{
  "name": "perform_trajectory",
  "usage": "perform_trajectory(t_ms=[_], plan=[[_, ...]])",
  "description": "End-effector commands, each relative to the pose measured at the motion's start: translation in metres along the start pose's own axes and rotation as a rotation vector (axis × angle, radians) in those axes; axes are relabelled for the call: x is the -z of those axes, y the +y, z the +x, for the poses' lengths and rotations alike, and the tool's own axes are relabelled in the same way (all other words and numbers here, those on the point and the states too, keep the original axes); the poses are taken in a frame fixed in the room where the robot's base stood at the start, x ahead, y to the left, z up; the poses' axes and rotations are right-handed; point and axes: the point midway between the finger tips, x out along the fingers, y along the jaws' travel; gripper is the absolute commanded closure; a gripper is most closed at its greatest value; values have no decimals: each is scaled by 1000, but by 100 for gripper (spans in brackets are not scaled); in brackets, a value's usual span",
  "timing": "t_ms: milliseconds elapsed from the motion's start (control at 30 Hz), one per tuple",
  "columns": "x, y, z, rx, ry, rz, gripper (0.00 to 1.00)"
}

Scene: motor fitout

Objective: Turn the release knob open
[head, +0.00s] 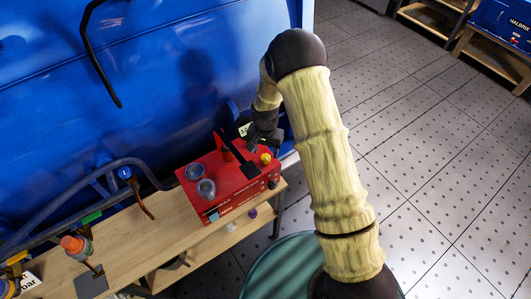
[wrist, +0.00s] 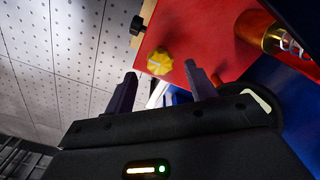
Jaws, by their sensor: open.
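A yellow lobed knob (wrist: 159,61), which looks like the release knob, sits on the red box (wrist: 205,30). In the head view the knob (head: 265,158) is on top of the red box (head: 236,196), near its right end. My gripper (wrist: 160,72) is open and empty. In the wrist view the knob lies just beyond the fingertips, between them, and appears apart from both. In the head view my gripper (head: 256,146) is just behind the knob, and its fingers are partly hard to make out.
A dark side knob (head: 273,184) is on the box's front face. Two clear-topped cylinders (head: 206,188) stand on its left part. The box rests on a wooden bench (head: 150,228) against a blue panel (head: 150,70). An orange-capped bottle (head: 75,246) stands further left.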

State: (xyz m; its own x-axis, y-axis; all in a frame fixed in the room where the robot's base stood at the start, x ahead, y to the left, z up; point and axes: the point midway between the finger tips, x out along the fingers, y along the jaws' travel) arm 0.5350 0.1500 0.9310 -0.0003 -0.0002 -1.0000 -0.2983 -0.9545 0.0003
Motion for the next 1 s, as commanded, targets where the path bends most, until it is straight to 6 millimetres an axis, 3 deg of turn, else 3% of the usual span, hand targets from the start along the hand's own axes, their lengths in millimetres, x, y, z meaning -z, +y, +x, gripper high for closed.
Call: perform_trajectory(t_ms=[233,567,800,1000], plan=[[0,0,28,0,-1,1,45],[0,0,33,0,0,1,45],[0,0,33,0,0,1,88],[0,0,33,1,0,-4,89]])
